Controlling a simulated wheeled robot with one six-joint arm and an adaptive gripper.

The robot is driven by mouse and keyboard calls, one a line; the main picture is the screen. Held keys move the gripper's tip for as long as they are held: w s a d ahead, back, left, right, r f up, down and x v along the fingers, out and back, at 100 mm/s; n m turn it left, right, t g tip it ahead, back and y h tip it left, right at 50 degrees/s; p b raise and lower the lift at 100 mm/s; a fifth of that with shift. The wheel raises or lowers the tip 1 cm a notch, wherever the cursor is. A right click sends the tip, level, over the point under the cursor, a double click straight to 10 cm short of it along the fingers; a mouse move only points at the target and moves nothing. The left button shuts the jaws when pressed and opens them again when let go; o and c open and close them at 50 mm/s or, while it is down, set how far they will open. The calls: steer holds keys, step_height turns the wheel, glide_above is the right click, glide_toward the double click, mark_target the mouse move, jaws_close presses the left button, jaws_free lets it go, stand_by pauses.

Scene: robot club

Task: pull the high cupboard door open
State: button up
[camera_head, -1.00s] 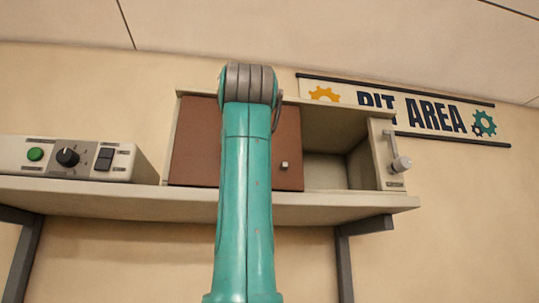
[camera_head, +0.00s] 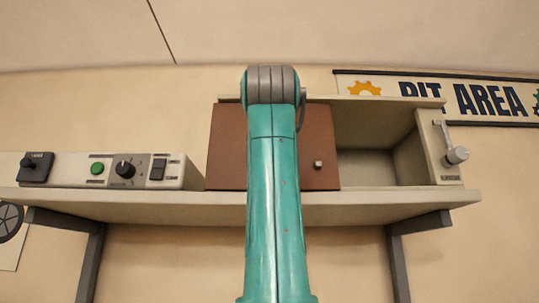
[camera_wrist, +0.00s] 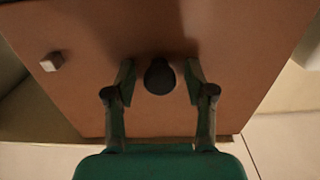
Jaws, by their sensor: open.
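The high cupboard door (camera_head: 228,150) is a flat brown panel across the left part of a beige cupboard on a shelf, and looks shut. It also fills most of the wrist view (camera_wrist: 235,50). A small pale square knob (camera_head: 318,165) sits near its lower right; it also shows at the left of the wrist view (camera_wrist: 52,62). My gripper (camera_wrist: 160,85) is open in front of the door. A dark round knob (camera_wrist: 160,77) shows between its fingertips; I cannot tell whether they touch it. In the head view my arm hides the gripper and this dark knob.
The cupboard's right part is an open, empty compartment (camera_head: 375,165), with a grey lever (camera_head: 456,154) on its right side panel. A control box (camera_head: 97,169) with a green button stands left on the shelf (camera_head: 350,205). Dark brackets (camera_head: 90,262) hold the shelf up.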

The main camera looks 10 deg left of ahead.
steer(key=s+d, duration=0.1)
steer(key=s, duration=1.1)
steer(key=shift+d, duration=0.2)
steer(key=shift+w, duration=0.1)
